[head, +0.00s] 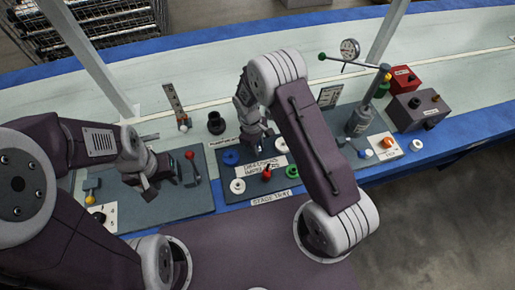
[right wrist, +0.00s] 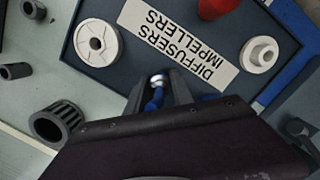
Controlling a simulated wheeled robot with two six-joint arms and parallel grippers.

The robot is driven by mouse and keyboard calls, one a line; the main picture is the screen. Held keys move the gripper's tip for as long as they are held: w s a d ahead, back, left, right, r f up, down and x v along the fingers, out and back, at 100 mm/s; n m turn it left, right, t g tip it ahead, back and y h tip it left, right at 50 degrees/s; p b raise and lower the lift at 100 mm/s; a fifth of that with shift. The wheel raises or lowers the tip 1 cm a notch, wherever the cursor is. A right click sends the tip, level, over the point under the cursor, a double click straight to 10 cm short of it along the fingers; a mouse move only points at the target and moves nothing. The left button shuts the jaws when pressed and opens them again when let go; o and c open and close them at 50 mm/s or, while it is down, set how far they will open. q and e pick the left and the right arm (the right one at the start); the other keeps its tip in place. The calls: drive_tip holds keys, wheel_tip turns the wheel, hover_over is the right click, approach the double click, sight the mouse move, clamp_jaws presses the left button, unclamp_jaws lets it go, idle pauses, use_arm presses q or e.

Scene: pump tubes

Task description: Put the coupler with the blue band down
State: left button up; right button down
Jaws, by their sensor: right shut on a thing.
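My right gripper (head: 255,142) is over the back part of the dark stage tray (head: 225,195). In the right wrist view its fingers (right wrist: 162,92) are shut on a small coupler with a blue band (right wrist: 154,101) and a silvery end. The rest of the coupler is hidden between the fingers. I cannot tell whether it touches the tray. In the head view the gripper and arm hide the coupler. My left gripper (head: 140,186) is over the grey board (head: 180,205) at the left, with its fingers apart and nothing seen between them.
The tray holds a blue ring (head: 231,157), white rings (head: 237,186), a red knob (head: 266,173) and a green ring (head: 292,171). A dark ribbed cup (head: 216,123) stands behind it. A gauge stand and boxes (head: 415,108) are at the right.

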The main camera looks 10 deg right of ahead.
drive_tip(key=shift+f, duration=0.1)
drive_tip(key=shift+f, duration=0.15)
drive_tip(key=c, duration=1.1)
unclamp_jaws()
drive_tip(key=shift+r, duration=0.3)
wheel_tip(320, 180, up, 12)
drive_tip(key=w+a+p, duration=0.1)
drive_tip(key=p, duration=0.1)
drive_tip(key=s+d+r+m, duration=0.2)
drive_tip(key=s+m, duration=0.1)
drive_tip(key=s, duration=0.1)
drive_tip(key=s+d+r+m+t+y, duration=0.1)
drive_tip(key=s+d+r+m, duration=0.1)
drive_tip(key=s, duration=0.3)
drive_tip(key=s+d+r+m+t, duration=0.1)
drive_tip(key=s+d+r+m, duration=0.1)
drive_tip(key=s+d+m, duration=0.1)
drive_tip(key=shift+s+m, duration=0.9)
drive_tip(key=shift+s, duration=0.15)
